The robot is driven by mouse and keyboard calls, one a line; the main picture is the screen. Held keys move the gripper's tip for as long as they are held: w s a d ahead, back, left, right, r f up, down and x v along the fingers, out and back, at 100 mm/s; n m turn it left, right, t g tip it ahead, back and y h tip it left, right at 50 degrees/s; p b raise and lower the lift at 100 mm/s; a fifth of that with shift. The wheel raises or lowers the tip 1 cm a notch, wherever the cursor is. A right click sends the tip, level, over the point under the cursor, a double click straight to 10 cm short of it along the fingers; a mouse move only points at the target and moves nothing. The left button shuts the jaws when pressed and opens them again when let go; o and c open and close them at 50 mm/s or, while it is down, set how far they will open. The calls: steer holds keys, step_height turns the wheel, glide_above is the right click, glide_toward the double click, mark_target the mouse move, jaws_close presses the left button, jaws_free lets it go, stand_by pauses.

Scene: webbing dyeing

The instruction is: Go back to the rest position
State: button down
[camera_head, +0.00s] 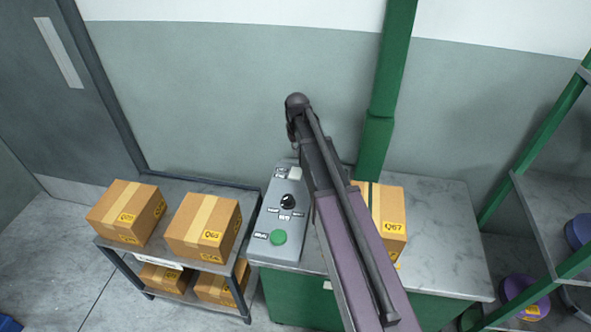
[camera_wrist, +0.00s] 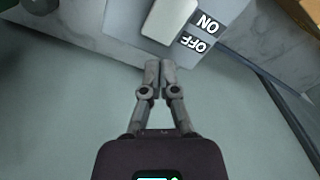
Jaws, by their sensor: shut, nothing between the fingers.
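My gripper (camera_wrist: 159,68) shows in the wrist view with its two grey fingers together and nothing between them. Its tips appear just short of the grey control box's edge in that view, and I cannot tell their height. The control box (camera_head: 263,219) stands on the marble-topped cabinet (camera_head: 449,230) in the head view. It has a white rocker switch (camera_wrist: 168,18) marked ON and OFF, a black knob (camera_head: 288,202) and a green button (camera_head: 278,237). In the head view my arm rises across the cabinet, and the fingers cannot be made out.
A cardboard box marked Q67 (camera_head: 391,217) stands on the cabinet, partly behind my arm. A cart (camera_head: 180,190) at left carries several boxes. A green post (camera_head: 377,140) runs up the wall. A green-framed shelf (camera_head: 555,205) with purple and blue rolls stands at right.

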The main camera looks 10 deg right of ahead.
steer(key=shift+s, duration=0.1)
stand_by(0.3)
steer(key=s+r+m+p, duration=0.1)
steer(key=s+r+p, duration=0.1)
steer(key=s, duration=2.1)
steer(key=shift+r, duration=0.3)
